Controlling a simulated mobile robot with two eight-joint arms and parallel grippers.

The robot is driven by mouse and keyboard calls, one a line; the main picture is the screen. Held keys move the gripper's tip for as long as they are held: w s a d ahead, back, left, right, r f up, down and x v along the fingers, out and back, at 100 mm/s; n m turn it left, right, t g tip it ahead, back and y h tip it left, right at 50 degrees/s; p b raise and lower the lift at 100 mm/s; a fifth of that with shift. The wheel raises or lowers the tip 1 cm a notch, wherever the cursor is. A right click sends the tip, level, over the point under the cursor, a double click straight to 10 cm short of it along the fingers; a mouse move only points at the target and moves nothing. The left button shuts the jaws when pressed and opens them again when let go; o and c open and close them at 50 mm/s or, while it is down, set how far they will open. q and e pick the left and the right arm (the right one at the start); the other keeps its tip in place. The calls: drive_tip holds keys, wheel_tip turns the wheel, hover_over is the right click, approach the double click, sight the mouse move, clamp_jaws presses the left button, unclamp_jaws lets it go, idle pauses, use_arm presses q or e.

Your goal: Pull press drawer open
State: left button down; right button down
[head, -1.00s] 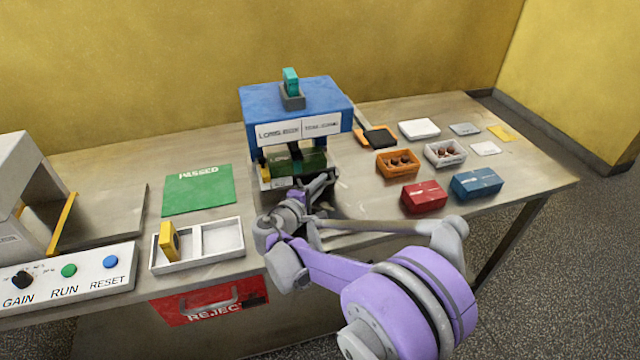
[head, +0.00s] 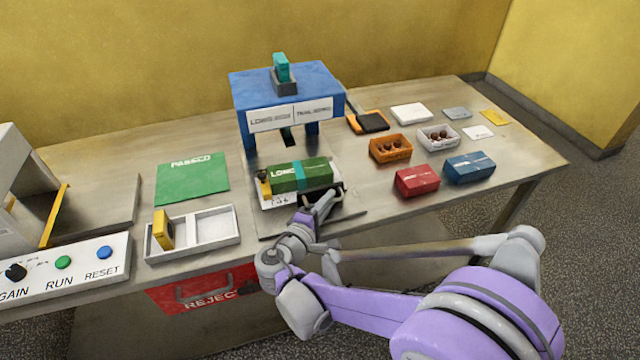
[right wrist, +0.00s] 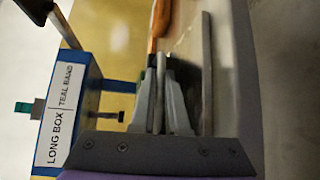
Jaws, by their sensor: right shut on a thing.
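The blue press (head: 287,92) stands at the back middle of the table, and its labelled side shows in the right wrist view (right wrist: 75,115). Its drawer (head: 272,203) is out in front of the press. A green box with a teal band (head: 290,178) lies on the drawer, clear of the press. My right gripper (head: 326,203) is at the right part of the drawer's front, shut on its handle. In the right wrist view the grey fingers (right wrist: 160,85) close around a thin bar. My left gripper is not in view.
A white two-part tray (head: 210,232) with a yellow piece, a green mat (head: 192,180) and a red reject bin (head: 205,288) are to the left. Red (head: 416,181) and blue boxes (head: 469,168) and an orange crate (head: 390,150) stand to the right.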

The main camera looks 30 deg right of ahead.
drive_tip(key=shift+s+a, duration=0.2)
drive_tip(key=shift+s, duration=0.65)
drive_tip(key=shift+s+a, duration=0.25)
drive_tip(key=shift+s, duration=0.6)
drive_tip(key=shift+s+a, duration=0.2)
drive_tip(key=shift+s, duration=0.65)
drive_tip(key=c, duration=0.9)
unclamp_jaws()
drive_tip(key=v, duration=1)
drive_tip(key=shift+s+a, duration=0.2)
drive_tip(key=shift+a, duration=0.15)
drive_tip(key=shift+d+p, duration=0.1)
drive_tip(key=shift+p, duration=0.2)
